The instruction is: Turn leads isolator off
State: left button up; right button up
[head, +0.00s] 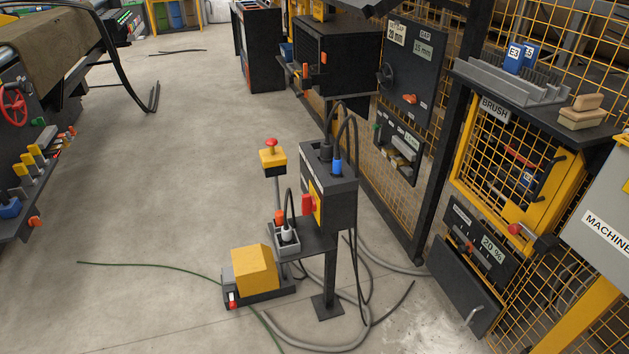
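A dark box on a post (329,175) stands near the middle of the head view. A red handle (307,204) on a yellow plate (316,200) is on its left-facing side and looks like the isolator switch. No label reading "leads" is legible, and I cannot tell the handle's position for sure. A dark plug (326,152) and a blue plug (337,167) with black cables sit in the top of the box. Neither of my grippers is in view.
A small shelf with a grey socket block (287,240) projects left of the post. A yellow box with a red mushroom button (271,143) stands behind it. A yellow-covered unit (254,270) and loose cables (345,335) lie on the floor. Mesh fencing stands right; floor left is mostly clear.

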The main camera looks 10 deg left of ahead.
aim_at(308, 202)
jog(key=i+j+z, duration=0.15)
jog(key=i, duration=0.35)
jog(key=i+j+z, duration=0.15)
jog(key=i+j, duration=0.2)
jog(key=i, duration=0.1)
